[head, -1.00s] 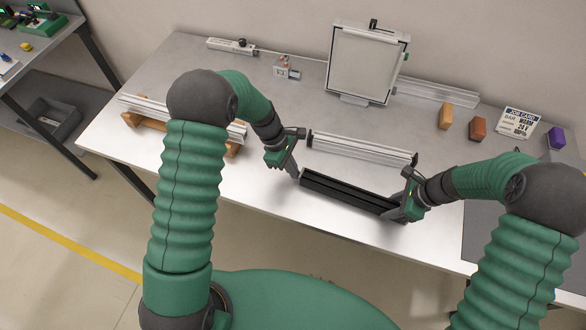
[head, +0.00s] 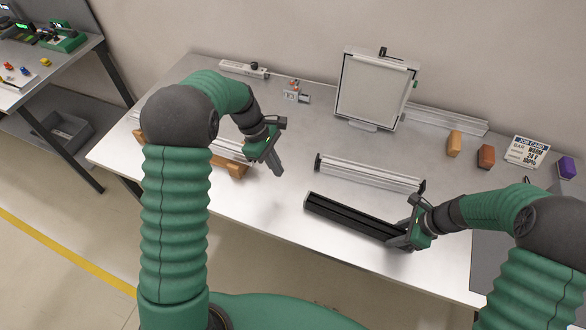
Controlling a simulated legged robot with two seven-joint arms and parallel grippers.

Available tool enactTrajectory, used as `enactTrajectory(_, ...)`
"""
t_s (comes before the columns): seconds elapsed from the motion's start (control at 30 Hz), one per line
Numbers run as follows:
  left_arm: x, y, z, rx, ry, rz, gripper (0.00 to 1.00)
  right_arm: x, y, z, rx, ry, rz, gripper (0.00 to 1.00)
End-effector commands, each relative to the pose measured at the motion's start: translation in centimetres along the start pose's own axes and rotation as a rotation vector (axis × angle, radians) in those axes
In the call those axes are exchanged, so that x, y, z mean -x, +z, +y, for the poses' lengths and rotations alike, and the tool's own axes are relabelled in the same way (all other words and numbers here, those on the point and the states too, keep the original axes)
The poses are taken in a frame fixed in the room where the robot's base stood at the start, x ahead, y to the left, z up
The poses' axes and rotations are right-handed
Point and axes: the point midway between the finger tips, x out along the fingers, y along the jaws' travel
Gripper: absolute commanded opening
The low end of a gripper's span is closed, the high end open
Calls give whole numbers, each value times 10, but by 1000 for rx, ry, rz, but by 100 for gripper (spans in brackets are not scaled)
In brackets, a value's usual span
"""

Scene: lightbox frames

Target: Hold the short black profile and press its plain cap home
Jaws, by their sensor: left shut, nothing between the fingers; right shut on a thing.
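The short black profile (head: 350,216) lies on the table near its front edge, slanting down to the right. My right gripper (head: 402,243) is shut on the black profile at its right end. My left gripper (head: 279,172) is shut and empty, above the table, up and left of the profile's left end and apart from it. A plain cap cannot be told from the black profile at its left end. The right end is partly hidden by my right gripper.
A silver profile (head: 368,174) with dark ends lies just behind the black one. A framed panel (head: 375,90) stands at the back. Orange (head: 454,144), brown (head: 486,157) and purple (head: 567,168) blocks and a job card (head: 527,152) are back right. A wooden rest (head: 228,170) is left.

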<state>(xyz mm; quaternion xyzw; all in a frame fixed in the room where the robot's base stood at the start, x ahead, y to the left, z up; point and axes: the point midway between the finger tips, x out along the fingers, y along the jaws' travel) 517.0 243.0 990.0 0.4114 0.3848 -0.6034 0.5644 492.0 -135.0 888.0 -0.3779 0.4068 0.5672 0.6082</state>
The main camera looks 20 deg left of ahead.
Motion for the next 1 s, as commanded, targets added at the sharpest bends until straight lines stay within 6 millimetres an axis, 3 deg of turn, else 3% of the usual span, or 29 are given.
enactTrajectory(0.13, 0, 0, 0, 0, 1, 0, 0, 0, 0, 0, 0, -1, 0, 0)
enactTrajectory(0.17, 0, 0, 0, 0, 1, 1, 0, 0, 0, 0, 0, -1, 0, 38)
enactTrajectory(0.33, 0, 0, 0, 0, 1, 1, 0, 0, 0, 0, 0, -1, 0, 60)
enactTrajectory(0.73, 0, 0, 0, 0, 1, 1, 0, 8, 0, -1, 1, -3, 1, 62)
enactTrajectory(1.0, 0, 0, 0, 0, 1, 1, 0, 72, 0, -2, 1, -5, 1, 62)
